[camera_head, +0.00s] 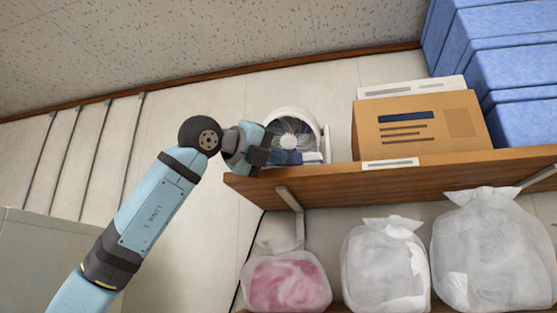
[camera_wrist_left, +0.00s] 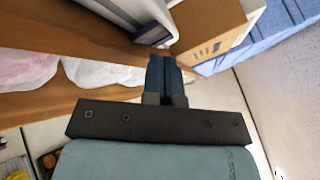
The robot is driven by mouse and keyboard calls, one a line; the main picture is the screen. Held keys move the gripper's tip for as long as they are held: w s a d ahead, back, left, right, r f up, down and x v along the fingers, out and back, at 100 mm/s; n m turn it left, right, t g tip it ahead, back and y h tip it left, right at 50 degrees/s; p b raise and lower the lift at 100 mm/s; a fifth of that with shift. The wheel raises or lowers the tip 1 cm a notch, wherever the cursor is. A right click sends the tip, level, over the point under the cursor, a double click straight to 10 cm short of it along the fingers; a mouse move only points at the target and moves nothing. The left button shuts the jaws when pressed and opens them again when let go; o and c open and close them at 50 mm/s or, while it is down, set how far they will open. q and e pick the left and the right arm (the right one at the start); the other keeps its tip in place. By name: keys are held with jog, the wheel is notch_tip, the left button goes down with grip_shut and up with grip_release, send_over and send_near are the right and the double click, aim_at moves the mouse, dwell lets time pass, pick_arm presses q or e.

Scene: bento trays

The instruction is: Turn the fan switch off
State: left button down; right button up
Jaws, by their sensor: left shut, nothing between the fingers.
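A white fan (camera_head: 294,126) with a round grille stands near the left end of the upper wooden shelf in the head view. My left gripper (camera_head: 285,157) is at the front of the fan's base, overlapping it in the picture. In the left wrist view the two dark blue fingers (camera_wrist_left: 163,72) are together with nothing between them. Their tips are close to the white fan body (camera_wrist_left: 140,14) and its dark base part (camera_wrist_left: 153,34). Whether they touch it I cannot tell. The fan's switch cannot be made out. My right gripper is not in view.
A cardboard box (camera_head: 425,130) stands right of the fan on the shelf (camera_head: 330,183), with blue stacked blocks (camera_head: 505,70) further right. Several filled plastic bags (camera_head: 385,265) sit on the lower shelf. A bracket (camera_head: 290,200) is under the upper shelf.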

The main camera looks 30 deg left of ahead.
pick_arm(q)
jog(key=shift+w+a, duration=0.1)
jog(key=shift+w, duration=0.3)
jog(key=shift+w+a, duration=0.15)
jog(key=shift+w, duration=0.15)
dwell(0.7)
jog(key=shift+s, duration=0.15)
jog(key=shift+s+f+b, duration=0.1)
jog(key=shift+s+b, duration=0.3)
jog(key=shift+s+d, duration=0.3)
jog(key=s+b, duration=0.1)
jog(key=s+d, duration=0.1)
jog(key=s, duration=0.1)
jog(key=s+d+b, duration=0.1)
jog(key=shift+s+b, duration=0.3)
jog(key=shift+b, duration=0.05)
